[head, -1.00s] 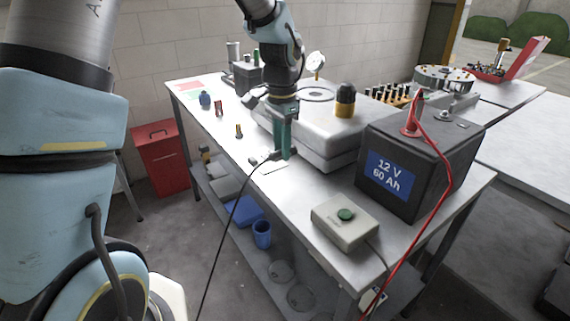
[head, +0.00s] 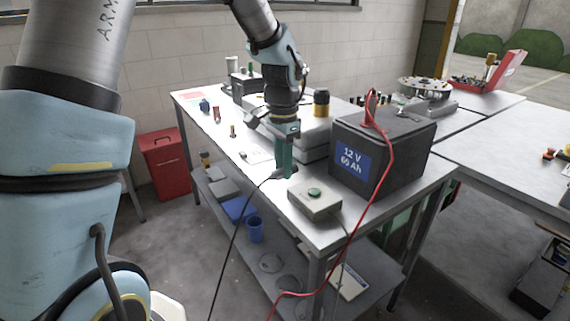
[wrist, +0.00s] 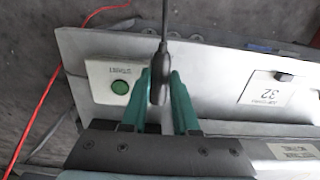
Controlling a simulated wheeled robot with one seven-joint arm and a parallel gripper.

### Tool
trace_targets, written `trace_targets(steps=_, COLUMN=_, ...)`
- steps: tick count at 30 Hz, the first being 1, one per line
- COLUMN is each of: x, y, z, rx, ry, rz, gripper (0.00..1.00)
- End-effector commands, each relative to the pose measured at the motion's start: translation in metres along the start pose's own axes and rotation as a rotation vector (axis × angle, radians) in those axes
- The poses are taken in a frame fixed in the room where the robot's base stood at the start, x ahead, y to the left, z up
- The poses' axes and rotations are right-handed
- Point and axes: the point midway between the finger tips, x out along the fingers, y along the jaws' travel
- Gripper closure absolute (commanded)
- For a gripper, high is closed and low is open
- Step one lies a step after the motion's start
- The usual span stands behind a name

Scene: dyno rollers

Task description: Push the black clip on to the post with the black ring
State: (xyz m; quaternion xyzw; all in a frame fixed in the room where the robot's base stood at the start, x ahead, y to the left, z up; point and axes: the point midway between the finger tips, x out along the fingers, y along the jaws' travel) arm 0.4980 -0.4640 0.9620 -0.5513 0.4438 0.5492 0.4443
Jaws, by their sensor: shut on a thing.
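My gripper (head: 285,168) is shut on the black clip (wrist: 160,82), which sits between the teal fingers with its black cable (head: 237,222) hanging down to the floor. The gripper is above the front part of the bench, left of the battery and just behind the grey button box. The dark battery (head: 345,180), marked 12 V 60 Ah, stands on the bench to the right. A red clip (head: 371,112) with a red cable is on its near-left top. Another small terminal (head: 402,113) shows farther right on top; its ring colour is too small to tell.
The grey box with a green button (head: 315,203) stands at the bench's front edge, close to the gripper. It also shows in the wrist view (wrist: 100,68). A yellow-and-black cylinder (head: 321,103) stands behind. The red cable (head: 388,165) drapes over the battery's front.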

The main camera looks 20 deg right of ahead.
Motion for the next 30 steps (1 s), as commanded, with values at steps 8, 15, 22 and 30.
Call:
trace_targets(steps=8, x=0.02, y=-0.014, z=0.033, rx=-0.135, ry=-0.003, rz=0.0, gripper=1.0)
trace_targets(steps=15, x=0.045, y=-0.031, z=0.073, rx=-0.31, ry=-0.004, rz=0.001, gripper=1.0)
trace_targets(steps=22, x=0.087, y=-0.058, z=0.142, rx=-0.603, ry=-0.008, rz=0.002, gripper=1.0)
trace_targets(steps=30, x=0.147, y=-0.098, z=0.235, rx=-1.012, ry=-0.006, rz=0.001, gripper=1.0)
